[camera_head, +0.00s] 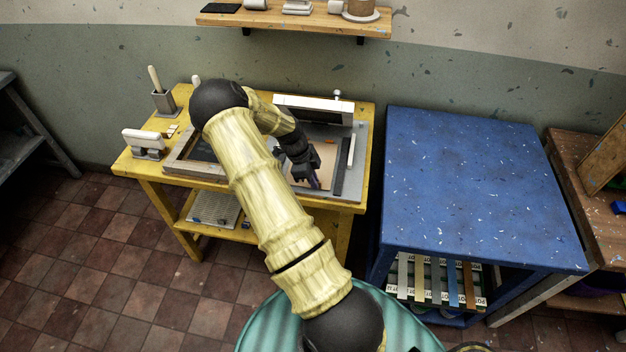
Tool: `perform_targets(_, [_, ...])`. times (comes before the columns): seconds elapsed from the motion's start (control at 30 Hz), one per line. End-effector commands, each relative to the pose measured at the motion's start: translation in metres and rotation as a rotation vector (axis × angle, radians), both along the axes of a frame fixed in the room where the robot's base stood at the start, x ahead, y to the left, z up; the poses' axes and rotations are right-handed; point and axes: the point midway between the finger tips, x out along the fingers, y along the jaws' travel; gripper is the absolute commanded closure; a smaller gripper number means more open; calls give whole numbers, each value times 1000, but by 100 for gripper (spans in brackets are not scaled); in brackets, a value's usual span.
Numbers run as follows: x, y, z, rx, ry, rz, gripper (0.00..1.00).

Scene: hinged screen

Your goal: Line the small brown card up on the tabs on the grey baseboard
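The grey baseboard (358,172) lies on the yellow table. A tan-brown flat piece (327,155), which looks like the card, lies on it, partly hidden by my arm and gripper. My gripper (315,184) is low over this brown piece, near its front edge. The fingertips are small and dark here, so I cannot tell whether they are open or shut, or touching the card. I cannot make out the tabs.
A dark bar (340,178) and a pale strip (351,150) lie right of the card. A white-edged raised screen (313,110) stands behind. A wooden frame (180,164) lies left. The blue table (470,180) is clear on top.

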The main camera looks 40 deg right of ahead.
Motion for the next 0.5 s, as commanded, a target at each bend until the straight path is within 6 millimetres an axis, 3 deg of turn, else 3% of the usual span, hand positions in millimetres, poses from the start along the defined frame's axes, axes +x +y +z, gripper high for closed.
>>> perform_targets(0.5, [4, -1, -1, -1, -1, 0, 100])
